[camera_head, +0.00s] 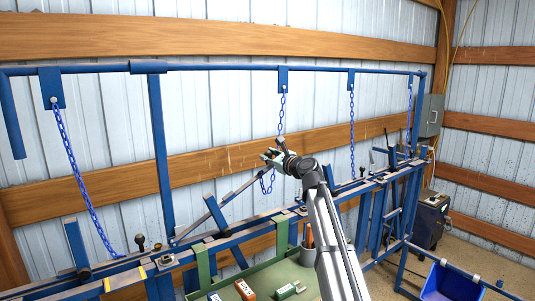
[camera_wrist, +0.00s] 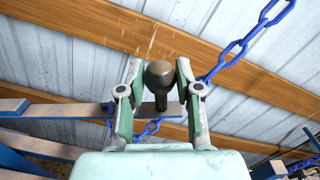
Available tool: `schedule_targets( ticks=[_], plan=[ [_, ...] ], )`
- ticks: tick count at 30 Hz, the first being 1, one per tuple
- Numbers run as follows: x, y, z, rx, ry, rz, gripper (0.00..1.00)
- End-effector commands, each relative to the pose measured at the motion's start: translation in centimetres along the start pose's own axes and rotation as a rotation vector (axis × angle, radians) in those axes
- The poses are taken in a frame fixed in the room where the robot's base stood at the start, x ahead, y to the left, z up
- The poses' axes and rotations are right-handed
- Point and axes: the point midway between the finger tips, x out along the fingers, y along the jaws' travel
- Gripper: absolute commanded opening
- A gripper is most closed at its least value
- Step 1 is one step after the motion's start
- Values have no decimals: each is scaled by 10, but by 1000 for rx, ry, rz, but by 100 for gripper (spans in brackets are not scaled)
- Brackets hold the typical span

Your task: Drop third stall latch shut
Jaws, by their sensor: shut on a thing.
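In the head view, a grey latch bar (camera_head: 233,193) slants up to the right from the blue stall rail, its free end raised at my gripper (camera_head: 274,156). In the wrist view, a dark round knob (camera_wrist: 160,74) on a short stem stands on the bar (camera_wrist: 60,109). My gripper's two fingers are closed on the knob, one on each side. A blue chain (camera_head: 282,105) hangs from the overhead pipe down to my gripper, with a loop (camera_head: 267,184) below it. The chain also passes right of the fingers in the wrist view (camera_wrist: 243,42). The contact between chain and bar is hidden.
Other blue chains hang at the left (camera_head: 75,170) and right (camera_head: 351,130) from the blue overhead pipe (camera_head: 215,68). A green tray (camera_head: 262,276) with small boxes and a grey cup (camera_head: 308,254) lies below. A blue bin (camera_head: 452,283) is at lower right.

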Motion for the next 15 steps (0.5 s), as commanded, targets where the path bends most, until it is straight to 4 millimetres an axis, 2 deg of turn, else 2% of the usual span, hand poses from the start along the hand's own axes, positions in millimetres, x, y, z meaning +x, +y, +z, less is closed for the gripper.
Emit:
schedule_targets(
  ticks=[15],
  plan=[
    [1, -3, -45, 99, 0, 1, 0]
  ],
)
